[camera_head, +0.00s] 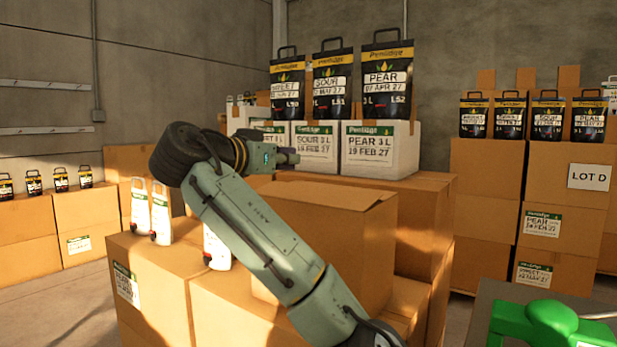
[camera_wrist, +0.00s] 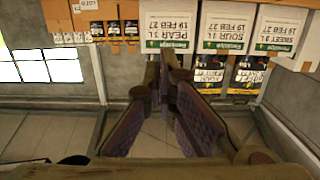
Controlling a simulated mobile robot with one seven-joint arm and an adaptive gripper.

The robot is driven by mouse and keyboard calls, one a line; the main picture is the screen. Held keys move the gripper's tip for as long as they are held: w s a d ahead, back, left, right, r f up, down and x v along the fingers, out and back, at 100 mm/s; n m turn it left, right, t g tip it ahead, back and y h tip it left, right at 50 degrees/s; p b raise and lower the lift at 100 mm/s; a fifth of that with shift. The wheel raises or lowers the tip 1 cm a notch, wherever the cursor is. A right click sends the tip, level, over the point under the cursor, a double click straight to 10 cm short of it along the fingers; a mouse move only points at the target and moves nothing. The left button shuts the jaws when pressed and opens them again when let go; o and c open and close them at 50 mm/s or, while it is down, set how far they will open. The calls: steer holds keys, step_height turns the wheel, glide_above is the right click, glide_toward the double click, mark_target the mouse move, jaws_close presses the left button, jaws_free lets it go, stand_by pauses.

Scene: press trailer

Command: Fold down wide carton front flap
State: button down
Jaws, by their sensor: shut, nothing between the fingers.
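A large brown carton (camera_head: 365,255) stands on other cartons in the middle of the head view, partly behind my arm. A light-brown panel (camera_head: 335,193) lies roughly level across its top. I cannot tell whether this panel is its front flap or which way any flap is folded. My gripper (camera_head: 289,157) is above and behind the carton's top at its left, apart from it in the picture. In the wrist view my gripper (camera_wrist: 164,62) has its fingers close together with nothing between them. The carton's flap cannot be made out in the wrist view.
White labelled boxes (camera_head: 380,150) carrying black bags (camera_head: 387,80) stand behind the carton. White bottles (camera_head: 160,212) stand on lower cartons at the left. A green object (camera_head: 548,325) sits at the lower right.

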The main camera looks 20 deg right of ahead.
steer(key=p, duration=0.4)
glide_above(315, 191)
steer(key=shift+f, duration=0.3)
step_height(315, 191, down, 4)
steer(key=shift+w+d+r, duration=0.1)
steer(key=shift+r, duration=0.15)
steer(key=shift+f+p, duration=0.3)
steer(key=shift+f, duration=0.1)
